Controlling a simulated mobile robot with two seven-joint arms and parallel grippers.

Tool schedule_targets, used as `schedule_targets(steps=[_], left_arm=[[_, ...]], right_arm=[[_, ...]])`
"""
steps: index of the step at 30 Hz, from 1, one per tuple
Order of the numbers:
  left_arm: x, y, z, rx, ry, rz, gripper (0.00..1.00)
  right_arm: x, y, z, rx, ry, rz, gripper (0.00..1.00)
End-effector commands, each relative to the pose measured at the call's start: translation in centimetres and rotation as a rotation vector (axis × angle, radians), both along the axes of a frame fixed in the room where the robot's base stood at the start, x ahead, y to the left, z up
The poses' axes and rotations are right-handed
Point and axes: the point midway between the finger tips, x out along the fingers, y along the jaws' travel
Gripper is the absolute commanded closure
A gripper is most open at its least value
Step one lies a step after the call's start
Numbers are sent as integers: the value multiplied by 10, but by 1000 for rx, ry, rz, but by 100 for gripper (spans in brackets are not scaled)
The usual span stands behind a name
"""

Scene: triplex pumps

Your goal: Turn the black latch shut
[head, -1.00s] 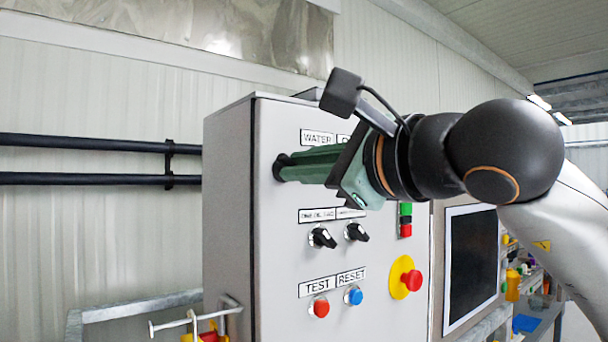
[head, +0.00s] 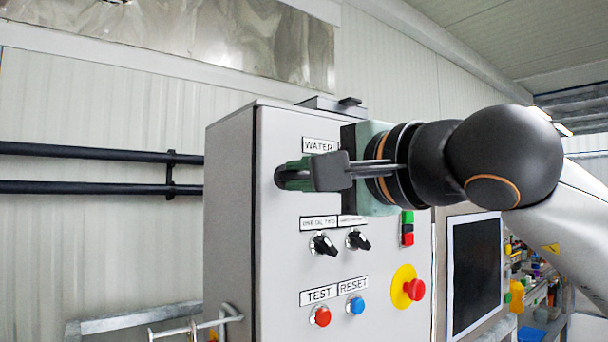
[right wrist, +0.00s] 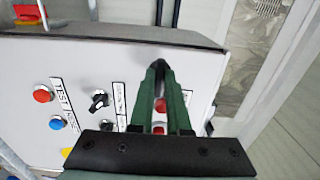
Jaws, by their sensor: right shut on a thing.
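The black latch (right wrist: 158,65) is a small dark piece on the front of the grey control cabinet, below the WATER label (head: 320,146). In the head view only a dark edge of it (head: 281,177) shows, at the tips of the green fingers. My right gripper (head: 292,176) is shut on the latch, with its wrist extending to the right. In the right wrist view the two green fingers (right wrist: 158,72) converge on the latch. The fingers hide most of it, so its exact angle cannot be read. My left gripper is not in view.
Below on the cabinet (head: 230,220) are two black selector switches (head: 324,244), a red TEST button (head: 321,316), a blue RESET button (head: 356,305) and a red emergency stop (head: 414,289) on yellow. A dark screen (head: 474,270) stands to the right.

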Motion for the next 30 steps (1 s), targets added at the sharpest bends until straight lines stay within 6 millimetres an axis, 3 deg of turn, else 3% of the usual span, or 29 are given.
schedule_targets(steps=[14,15,22,30], left_arm=[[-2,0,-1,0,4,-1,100],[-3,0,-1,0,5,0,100],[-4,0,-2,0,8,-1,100],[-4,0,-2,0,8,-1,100]], right_arm=[[0,0,0,-13,-9,0,100],[0,0,0,-12,-9,0,82],[0,0,0,-11,-8,0,56],[-1,-1,0,-10,-7,0,55]])
